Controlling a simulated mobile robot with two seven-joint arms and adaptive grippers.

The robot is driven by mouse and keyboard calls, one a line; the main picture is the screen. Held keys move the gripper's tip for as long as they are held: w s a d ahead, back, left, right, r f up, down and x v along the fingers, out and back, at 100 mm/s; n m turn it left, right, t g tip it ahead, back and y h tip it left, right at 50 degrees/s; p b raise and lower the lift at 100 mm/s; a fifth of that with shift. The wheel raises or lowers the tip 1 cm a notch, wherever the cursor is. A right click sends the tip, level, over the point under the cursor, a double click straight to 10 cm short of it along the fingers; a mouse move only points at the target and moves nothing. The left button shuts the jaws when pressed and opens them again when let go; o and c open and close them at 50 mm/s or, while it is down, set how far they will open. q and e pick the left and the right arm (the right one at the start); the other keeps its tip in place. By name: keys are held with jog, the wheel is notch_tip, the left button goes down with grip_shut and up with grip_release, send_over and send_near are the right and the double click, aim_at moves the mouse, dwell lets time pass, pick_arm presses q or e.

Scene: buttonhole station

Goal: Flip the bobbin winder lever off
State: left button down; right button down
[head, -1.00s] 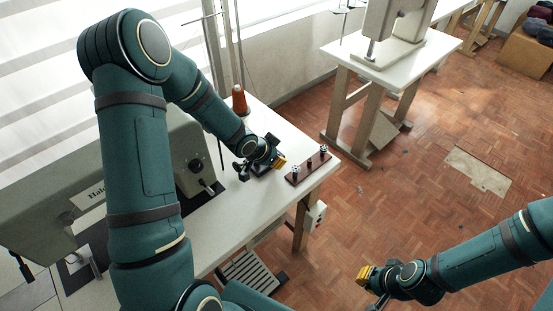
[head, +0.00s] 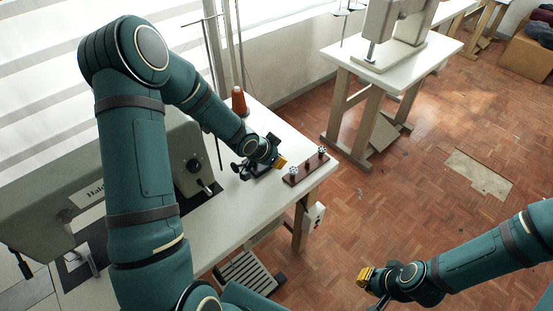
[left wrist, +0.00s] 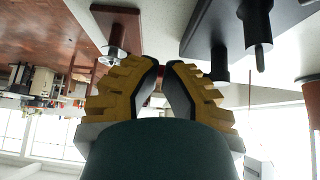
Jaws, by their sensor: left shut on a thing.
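The black bobbin winder (head: 243,173) stands on the white sewing table, beside my left gripper (head: 281,162) in the head view. In the left wrist view its dark body (left wrist: 268,18) is at the upper right, with two short posts sticking out. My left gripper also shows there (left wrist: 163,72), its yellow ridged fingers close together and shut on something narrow. The thing held, which seems to be the winder lever, is mostly hidden between the fingertips. My right gripper (head: 366,276) hangs over the floor, away from the table; whether it is open is unclear.
A dark red bobbin rack (head: 305,170) with pegs stands just right of my left gripper, near the table's edge. An orange thread cone (head: 239,101) stands behind. The sewing machine (head: 60,200) is at left. A second table (head: 375,65) stands farther back.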

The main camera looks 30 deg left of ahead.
pick_arm(q)
jog(key=shift+w+d, duration=0.4)
jog(key=shift+w, duration=0.15)
jog(key=shift+a, duration=0.15)
jog(key=shift+s+a+p, duration=0.45)
jog(key=shift+a+p, duration=0.05)
jog(key=shift+a, duration=0.05)
